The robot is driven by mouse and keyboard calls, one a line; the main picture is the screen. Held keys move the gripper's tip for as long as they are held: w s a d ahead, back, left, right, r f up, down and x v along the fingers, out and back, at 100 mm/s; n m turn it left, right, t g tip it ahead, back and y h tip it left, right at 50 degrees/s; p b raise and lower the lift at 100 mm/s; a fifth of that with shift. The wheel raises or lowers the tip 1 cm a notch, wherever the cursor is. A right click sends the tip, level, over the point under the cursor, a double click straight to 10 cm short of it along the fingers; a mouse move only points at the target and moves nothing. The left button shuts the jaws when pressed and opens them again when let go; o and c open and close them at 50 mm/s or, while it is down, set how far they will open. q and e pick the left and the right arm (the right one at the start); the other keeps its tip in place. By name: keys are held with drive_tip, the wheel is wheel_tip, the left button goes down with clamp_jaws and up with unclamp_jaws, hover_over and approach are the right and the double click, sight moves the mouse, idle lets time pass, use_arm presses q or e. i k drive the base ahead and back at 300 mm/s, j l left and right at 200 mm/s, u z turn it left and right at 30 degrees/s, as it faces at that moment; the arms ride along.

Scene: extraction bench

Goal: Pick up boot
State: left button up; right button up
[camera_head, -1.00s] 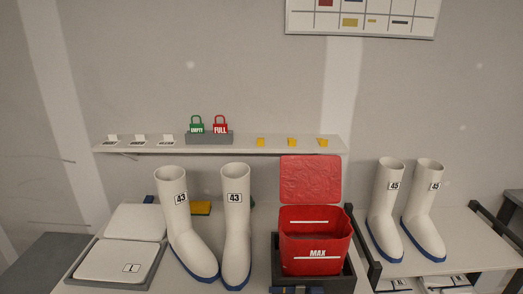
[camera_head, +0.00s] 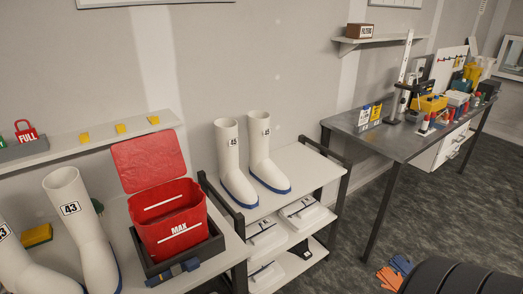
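A pair of white boots marked 45, with blue soles, stands upright on a white-topped cart in the middle of the head view: a left one (camera_head: 232,160) and a right one (camera_head: 264,155). Another pair of white boots marked 43 stands on the table at the lower left, a right one (camera_head: 82,235) and a left one (camera_head: 22,268) cut by the frame edge. Neither of my grippers shows in the view.
A red bin (camera_head: 170,220) marked MAX, lid open, sits in a dark tray beside the 43 boots. White folded items (camera_head: 305,212) lie on the cart's lower shelf. A grey workbench (camera_head: 385,140) with tools stands right. Blue and orange gloves (camera_head: 392,275) lie on the floor.

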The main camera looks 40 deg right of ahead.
sight(263, 168)
drive_tip(key=l+z, duration=0.15)
drive_tip(key=z, duration=0.95)
